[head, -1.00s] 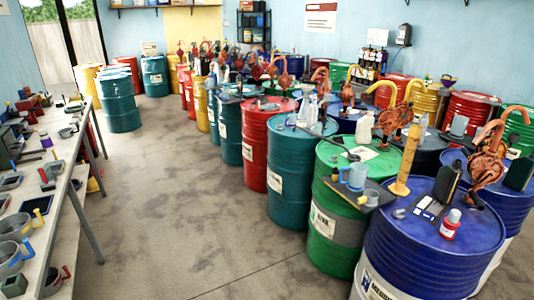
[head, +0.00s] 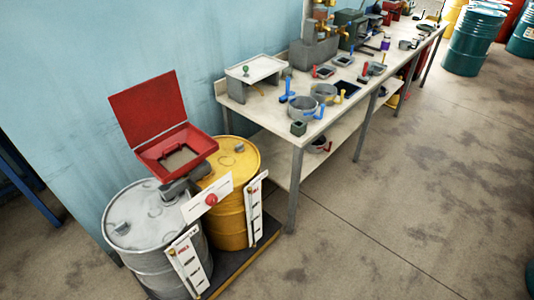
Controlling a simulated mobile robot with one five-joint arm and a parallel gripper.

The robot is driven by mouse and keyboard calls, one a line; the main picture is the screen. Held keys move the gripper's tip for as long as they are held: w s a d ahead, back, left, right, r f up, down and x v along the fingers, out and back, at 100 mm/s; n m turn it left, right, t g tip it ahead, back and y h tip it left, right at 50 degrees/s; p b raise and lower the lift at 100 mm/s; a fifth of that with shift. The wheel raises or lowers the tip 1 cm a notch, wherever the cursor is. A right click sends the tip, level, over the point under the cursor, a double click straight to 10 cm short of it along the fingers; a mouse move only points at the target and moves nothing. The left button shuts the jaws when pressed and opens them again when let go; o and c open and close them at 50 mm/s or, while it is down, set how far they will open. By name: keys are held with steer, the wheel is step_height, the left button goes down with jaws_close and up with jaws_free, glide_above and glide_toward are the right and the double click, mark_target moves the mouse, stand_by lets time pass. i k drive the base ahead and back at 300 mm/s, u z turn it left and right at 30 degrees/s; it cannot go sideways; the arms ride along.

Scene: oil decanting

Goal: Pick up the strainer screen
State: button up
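I cannot tell for sure which thing is the strainer screen. Several flat, dark, framed pieces that could be screens lie on the long workbench (head: 262,110), such as a dark square piece (head: 347,88) and a piece with a red handle (head: 324,72). Round grey pans stand nearer, one with a blue handle (head: 303,108) and one with a yellow handle (head: 323,93). A red square funnel (head: 175,150) with its lid raised sits over the drums at the left; a brownish inset shows inside it. My gripper is not in view.
A grey drum (head: 150,235) and a yellow drum (head: 229,178) stand on a low dark platform (head: 243,262) by the bench's near end. A small raised stand (head: 256,68) is on the bench. The concrete floor (head: 400,190) right of the bench is clear.

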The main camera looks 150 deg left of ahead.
mark_target(175, 161)
steer(key=z, duration=1.8)
steer(key=k, duration=2.9)
steer(key=z, duration=1.4)
